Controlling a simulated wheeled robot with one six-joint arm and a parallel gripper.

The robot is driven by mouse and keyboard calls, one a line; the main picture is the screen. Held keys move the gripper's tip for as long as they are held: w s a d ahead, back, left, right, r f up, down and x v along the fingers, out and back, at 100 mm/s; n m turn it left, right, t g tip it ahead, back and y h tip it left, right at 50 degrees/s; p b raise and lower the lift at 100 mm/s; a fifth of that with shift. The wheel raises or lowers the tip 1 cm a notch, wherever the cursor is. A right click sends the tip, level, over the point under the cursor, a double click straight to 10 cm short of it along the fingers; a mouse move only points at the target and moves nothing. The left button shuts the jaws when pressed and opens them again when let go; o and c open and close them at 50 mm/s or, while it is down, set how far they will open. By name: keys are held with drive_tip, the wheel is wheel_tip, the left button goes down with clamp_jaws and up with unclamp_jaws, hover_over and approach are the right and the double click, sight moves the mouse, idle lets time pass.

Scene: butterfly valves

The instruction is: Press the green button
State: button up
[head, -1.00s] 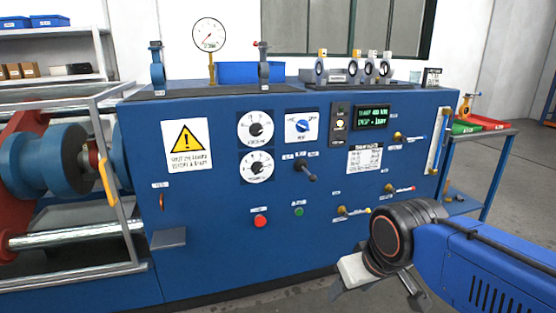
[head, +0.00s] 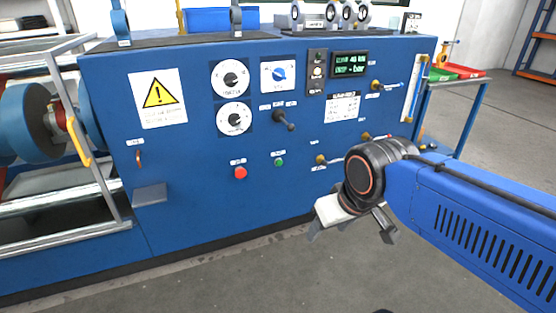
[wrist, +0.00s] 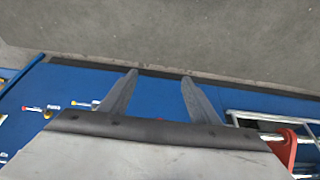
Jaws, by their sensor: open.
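The green button (head: 279,162) is a small round button on the front of the blue cabinet (head: 190,200), just right of a larger red button (head: 240,173). My gripper (head: 350,236) is in front of the cabinet, to the right of and lower than the green button in the head view, apart from it. The jaws are open and empty. In the wrist view the two fingers (wrist: 158,84) stand apart over the blue panel and grey floor. I cannot make out the green button in the wrist view.
A black lever (head: 284,119) sticks out above the green button. Small brass valves (head: 321,159) with coloured handles are to its right. The floor before the cabinet is clear.

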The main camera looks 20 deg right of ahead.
drive_tip(key=shift+c, duration=0.3)
drive_tip(key=c, duration=0.5)
drive_tip(key=shift+w, duration=0.3)
drive_tip(key=c, duration=0.5)
drive_tip(key=w+d+m+t, duration=0.1)
drive_tip(key=w, duration=0.4)
drive_tip(key=w+d+f+m+t, duration=0.1)
drive_tip(key=w, duration=0.4)
drive_tip(key=w+d+f+m, duration=0.1)
drive_tip(key=w+m, duration=0.1)
drive_tip(key=w, duration=0.4)
drive_tip(key=shift+d+f+t+h, duration=0.1)
drive_tip(key=shift+f+t+h, duration=0.1)
drive_tip(key=shift+t+h, duration=0.2)
clamp_jaws()
drive_tip(key=w+d+f+m+t, duration=0.2)
drive_tip(key=w+f+m, duration=0.15)
drive_tip(key=w, duration=0.45)
drive_tip(key=w+d+f+m+t, duration=0.2)
drive_tip(key=w+f, duration=0.2)
drive_tip(key=w, duration=0.3)
drive_tip(key=w+d+f+m+t, duration=0.2)
drive_tip(key=w+f, duration=0.2)
drive_tip(key=w, duration=0.4)
drive_tip(key=w+d+f+m+t, duration=0.2)
drive_tip(key=d+f+m+t, duration=0.1)
drive_tip(key=f+m, duration=0.3)
drive_tip(key=shift+w+f+t+y, duration=0.2)
drive_tip(key=shift+f+t+y, duration=0.2)
drive_tip(key=shift+f+t, duration=0.55)
